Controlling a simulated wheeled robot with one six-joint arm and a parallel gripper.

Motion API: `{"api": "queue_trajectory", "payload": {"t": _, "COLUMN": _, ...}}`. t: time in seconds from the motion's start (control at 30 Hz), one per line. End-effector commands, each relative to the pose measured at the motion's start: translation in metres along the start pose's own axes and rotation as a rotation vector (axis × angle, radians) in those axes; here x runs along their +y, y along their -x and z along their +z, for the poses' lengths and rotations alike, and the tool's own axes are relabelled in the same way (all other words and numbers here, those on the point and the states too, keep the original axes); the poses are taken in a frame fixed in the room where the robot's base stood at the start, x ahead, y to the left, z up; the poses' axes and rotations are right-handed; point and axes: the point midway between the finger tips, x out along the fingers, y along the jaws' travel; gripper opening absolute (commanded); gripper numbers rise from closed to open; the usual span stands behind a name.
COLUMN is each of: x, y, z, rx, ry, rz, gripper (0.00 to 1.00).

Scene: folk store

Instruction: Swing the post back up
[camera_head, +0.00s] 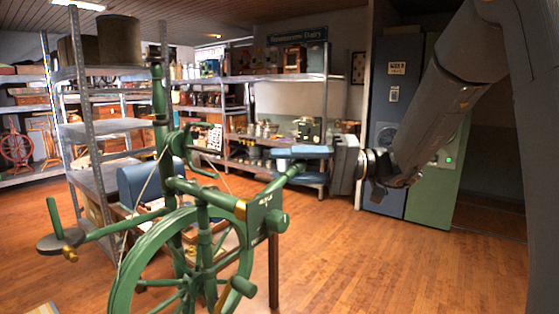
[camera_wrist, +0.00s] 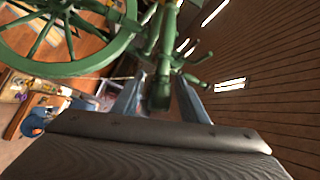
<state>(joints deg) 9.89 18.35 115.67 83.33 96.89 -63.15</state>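A green spinning wheel (camera_head: 178,235) stands at the front left, with a tall upright post (camera_head: 159,105) above its frame. A short green bar (camera_head: 284,178) slants up to the right from the frame's end block. I cannot tell which of these the task calls the post. My gripper (camera_head: 290,154) reaches in from the right, level, with its blue-grey fingers at the bar's upper end. In the wrist view, the bar's rounded end (camera_wrist: 158,92) lies between my two fingers (camera_wrist: 160,88), with gaps at its sides. The fingers look apart, not clamped.
A green arm with a dark round plate (camera_head: 60,241) juts out left of the wheel. Metal shelves (camera_head: 85,130) with goods stand behind it, and blue and green cabinets (camera_head: 433,185) stand behind my arm. The wooden floor (camera_head: 400,265) at the right front is clear.

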Motion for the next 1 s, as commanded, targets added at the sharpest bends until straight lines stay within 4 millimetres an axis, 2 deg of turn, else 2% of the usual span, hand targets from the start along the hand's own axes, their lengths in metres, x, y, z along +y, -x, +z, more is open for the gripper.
{"api": "queue_trajectory", "payload": {"t": 0.17, "x": -0.0005, "y": -0.0122, "z": 0.0003, "rx": 0.000, "ry": -0.001, "rz": 0.000, "gripper": 0.39}}
{"api": "queue_trajectory", "payload": {"t": 0.43, "x": 0.0006, "y": -0.0136, "z": 0.0002, "rx": 0.001, "ry": -0.001, "rz": 0.001, "gripper": 0.39}}
{"api": "queue_trajectory", "payload": {"t": 0.67, "x": 0.0006, "y": -0.0134, "z": 0.0002, "rx": 0.001, "ry": -0.001, "rz": 0.001, "gripper": 0.02}}
{"api": "queue_trajectory", "payload": {"t": 0.7, "x": 0.0006, "y": -0.0134, "z": 0.0002, "rx": 0.001, "ry": -0.001, "rz": 0.001, "gripper": 0.00}}
{"api": "queue_trajectory", "payload": {"t": 1.0, "x": 0.0006, "y": -0.0077, "z": -0.0054, "rx": 0.010, "ry": 0.013, "rz": 0.014, "gripper": 0.00}}
